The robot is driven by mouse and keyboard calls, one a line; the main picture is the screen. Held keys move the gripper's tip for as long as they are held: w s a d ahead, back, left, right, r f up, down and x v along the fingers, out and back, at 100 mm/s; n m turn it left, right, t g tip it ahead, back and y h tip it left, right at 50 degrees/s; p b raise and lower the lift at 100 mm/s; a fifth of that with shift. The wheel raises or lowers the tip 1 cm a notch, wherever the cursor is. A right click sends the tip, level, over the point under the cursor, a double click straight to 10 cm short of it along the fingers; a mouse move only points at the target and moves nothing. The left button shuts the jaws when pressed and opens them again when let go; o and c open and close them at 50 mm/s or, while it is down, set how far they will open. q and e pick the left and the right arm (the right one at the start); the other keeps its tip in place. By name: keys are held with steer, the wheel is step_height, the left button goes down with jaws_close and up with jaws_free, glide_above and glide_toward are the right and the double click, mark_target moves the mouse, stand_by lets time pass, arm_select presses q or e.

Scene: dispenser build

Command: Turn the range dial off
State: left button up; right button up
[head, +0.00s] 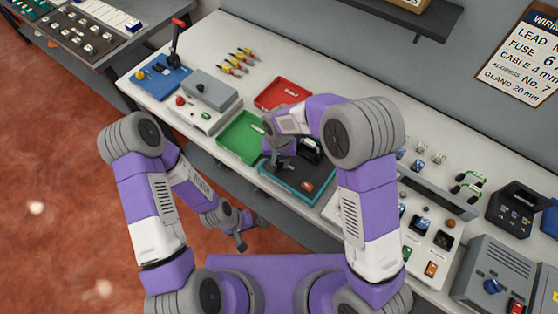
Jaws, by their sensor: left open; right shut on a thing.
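A blue dial (492,285) sits on the face of a grey box (487,262) at the lower right; it is the clearest dial in view, but its setting is too small to read. My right gripper (277,165) is low over a dark tray with a teal rim (268,180). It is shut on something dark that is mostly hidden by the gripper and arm. A black object (309,150) shows beside it in the tray. My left gripper (242,240) is open and empty, off the bench's front edge. Both grippers are well left of the blue dial.
Green (228,146) and red (290,84) trays lie on the bench (150,98). A red-handled lever (177,40) and a grey box with a red button (205,112) stand at the left. A black box (515,207) and small switches crowd the right. A wall sign hangs behind.

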steer(key=n+b, duration=0.1)
steer(key=n, duration=0.4)
steer(key=shift+n, duration=0.3)
steer(key=n, duration=0.9)
steer(key=shift+n, duration=0.4)
steer(key=n+p, duration=0.1)
steer(key=n, duration=0.3)
steer(key=shift+n, duration=0.4)
steer(key=o, duration=1)
